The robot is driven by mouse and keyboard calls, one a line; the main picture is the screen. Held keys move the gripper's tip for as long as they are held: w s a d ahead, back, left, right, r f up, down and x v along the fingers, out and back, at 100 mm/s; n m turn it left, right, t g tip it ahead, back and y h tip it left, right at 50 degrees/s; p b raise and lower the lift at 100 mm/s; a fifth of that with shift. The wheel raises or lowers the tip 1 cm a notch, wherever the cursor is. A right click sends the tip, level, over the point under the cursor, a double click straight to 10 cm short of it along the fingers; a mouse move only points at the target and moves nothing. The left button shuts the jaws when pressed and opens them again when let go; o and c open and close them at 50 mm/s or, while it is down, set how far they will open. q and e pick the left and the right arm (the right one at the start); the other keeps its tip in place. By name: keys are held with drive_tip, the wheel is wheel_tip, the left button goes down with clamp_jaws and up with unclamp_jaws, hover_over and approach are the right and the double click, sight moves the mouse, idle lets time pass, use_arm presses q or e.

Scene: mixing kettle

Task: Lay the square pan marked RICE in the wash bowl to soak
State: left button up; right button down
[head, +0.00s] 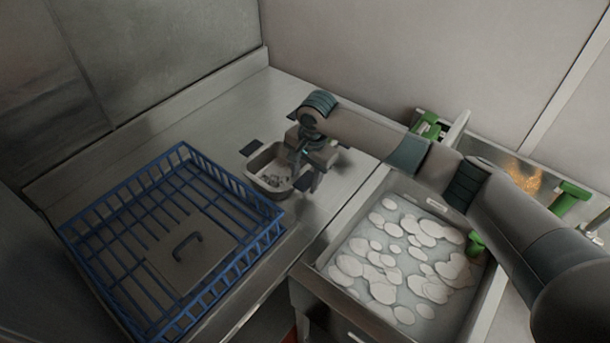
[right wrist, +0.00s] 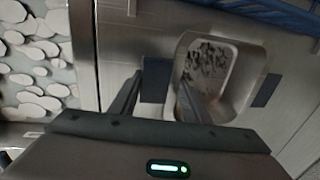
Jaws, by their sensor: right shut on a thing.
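A small square metal pan (head: 256,165) with dark residue on its floor stands on the steel counter; it also shows in the right wrist view (right wrist: 250,60). A dark tab sticks out on either side of it. No RICE marking is readable. My right gripper (head: 305,178) is shut on the pan's near side by one tab; in the right wrist view its fingers (right wrist: 158,98) straddle that side, one reaching inside the pan. The wash bowl (head: 345,292) is a sunken steel basin at the right, filled with whitish foam patches. My left gripper is not in view.
A blue wire rack (head: 120,195) stands left of the pan, with a square metal lid (head: 205,262) with a black handle in it. Green-handled items (head: 570,192) and a basin with orange content (head: 522,174) lie behind the wash bowl. Counter between pan and bowl is clear.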

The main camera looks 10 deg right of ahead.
drive_tip(key=shift+f, duration=0.2)
drive_tip(key=c, duration=1)
unclamp_jaws()
drive_tip(key=shift+f, duration=0.1)
drive_tip(key=shift+s+d+r+b, duration=0.2)
drive_tip(key=shift+r+b, duration=0.3)
drive_tip(key=shift+r, duration=1.5)
drive_tip(key=shift+s+d+r+b, duration=0.2)
drive_tip(key=shift+r+b, duration=0.3)
drive_tip(key=shift+r, duration=1.55)
drive_tip(key=shift+s+d+r+b, duration=0.2)
drive_tip(key=shift+r+b, duration=0.3)
drive_tip(key=shift+r, duration=1.5)
